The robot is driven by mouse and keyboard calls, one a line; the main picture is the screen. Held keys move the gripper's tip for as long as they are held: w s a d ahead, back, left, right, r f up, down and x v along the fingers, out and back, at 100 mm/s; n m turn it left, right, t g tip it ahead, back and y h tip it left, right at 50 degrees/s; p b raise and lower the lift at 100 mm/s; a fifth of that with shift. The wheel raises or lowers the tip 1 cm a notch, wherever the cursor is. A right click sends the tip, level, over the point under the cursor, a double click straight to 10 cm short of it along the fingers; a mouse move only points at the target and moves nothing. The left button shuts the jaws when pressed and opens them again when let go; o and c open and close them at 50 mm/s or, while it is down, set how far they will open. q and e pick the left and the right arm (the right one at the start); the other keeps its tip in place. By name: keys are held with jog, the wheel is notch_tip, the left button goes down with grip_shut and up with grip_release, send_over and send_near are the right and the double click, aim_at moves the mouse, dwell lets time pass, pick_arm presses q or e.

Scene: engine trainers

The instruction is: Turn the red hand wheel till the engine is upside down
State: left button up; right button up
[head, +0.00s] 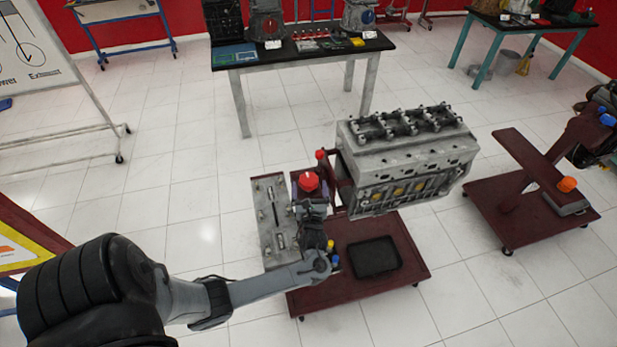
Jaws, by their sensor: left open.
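The grey engine block (405,165) hangs on the dark red stand (360,292) in the head view. Its row of valve gear (412,122) faces up. The red hand wheel (308,181) is at the left end of the stand, beside the engine's mount. My left gripper (308,197) is open and right at the near side of the wheel. Its fingers are small and dark here, and I cannot tell whether they touch the wheel. My right gripper is out of view.
A black tray (374,257) lies on the stand's base below the engine. Another red stand (485,205) is at the right. A workbench (300,52) is behind. White floor lies open between them.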

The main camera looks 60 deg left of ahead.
aim_at(308, 173)
pick_arm(q)
jog(key=shift+x, duration=2.75)
jog(key=shift+c, duration=0.3)
